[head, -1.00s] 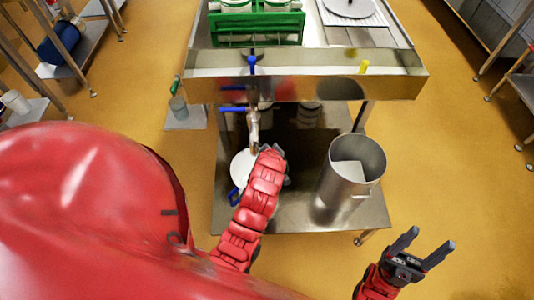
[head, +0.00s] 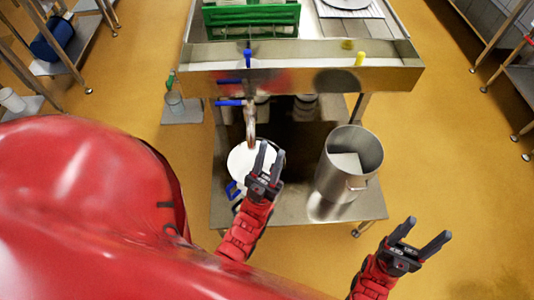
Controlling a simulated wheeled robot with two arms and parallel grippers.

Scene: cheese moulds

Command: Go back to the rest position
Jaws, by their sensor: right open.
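My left gripper (head: 267,160) is in the middle of the head view, in front of the steel table and over the lower shelf. Its two fingers are apart with nothing seen between them. Behind its fingers is a white round thing (head: 240,160), partly covered by the gripper. My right gripper (head: 421,235) is at the lower right over the yellow floor, open and empty, clear of the table.
A steel table (head: 300,79) with a lower shelf (head: 290,208) stands ahead. A steel pot (head: 338,182) stands on the shelf at right. A metal tap pipe (head: 250,125) with blue handles hangs under the table front. A green crate (head: 252,14) sits on top. Floor at right is free.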

